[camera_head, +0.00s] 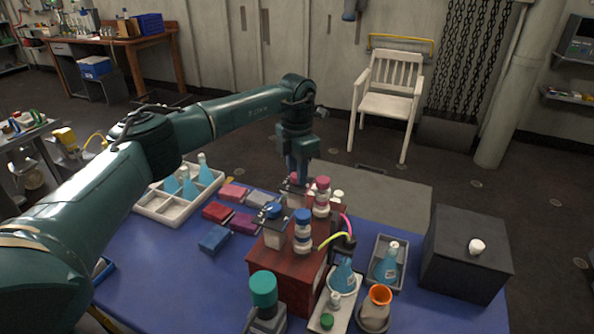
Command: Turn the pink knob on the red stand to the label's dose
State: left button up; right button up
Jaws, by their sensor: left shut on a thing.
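The red stand (283,277) sits on the blue table top. It carries blue-capped and pink-capped white bottles, a blue knob (273,210) on a pale block, and the pink knob (294,180) at its back. My left gripper (298,174) points straight down at the back of the stand, shut on the pink knob. The fingers and a pink-capped bottle (322,196) partly hide this knob, so its pointer setting cannot be read. No dose label is legible. My right gripper is not in view.
A white tray (160,209) with blue flasks stands left, near several coloured boxes. A teal-capped bottle (264,290), flasks and an orange-rimmed jar (377,308) crowd the front. A dark box (465,255) stands right. Pink and yellow tubes rise beside the stand.

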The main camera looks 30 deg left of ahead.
pick_arm(q)
jog(key=m, duration=0.4)
jog(key=shift+m, duration=0.3)
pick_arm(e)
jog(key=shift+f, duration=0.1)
pick_arm(q)
jog(key=shift+m+b, duration=0.3)
jog(key=shift+m, duration=1.4)
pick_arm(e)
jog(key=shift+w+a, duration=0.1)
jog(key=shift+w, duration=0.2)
pick_arm(q)
jog(key=shift+m, duration=0.3)
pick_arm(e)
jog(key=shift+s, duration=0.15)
pick_arm(q)
jog(key=o, duration=1)
jog(key=shift+c, duration=0.2)
pick_arm(e)
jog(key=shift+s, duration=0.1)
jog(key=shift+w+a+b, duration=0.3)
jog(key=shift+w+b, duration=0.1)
jog(key=shift+b, duration=0.35)
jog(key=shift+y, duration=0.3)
pick_arm(q)
notch_tip(320, 180, up, 13)
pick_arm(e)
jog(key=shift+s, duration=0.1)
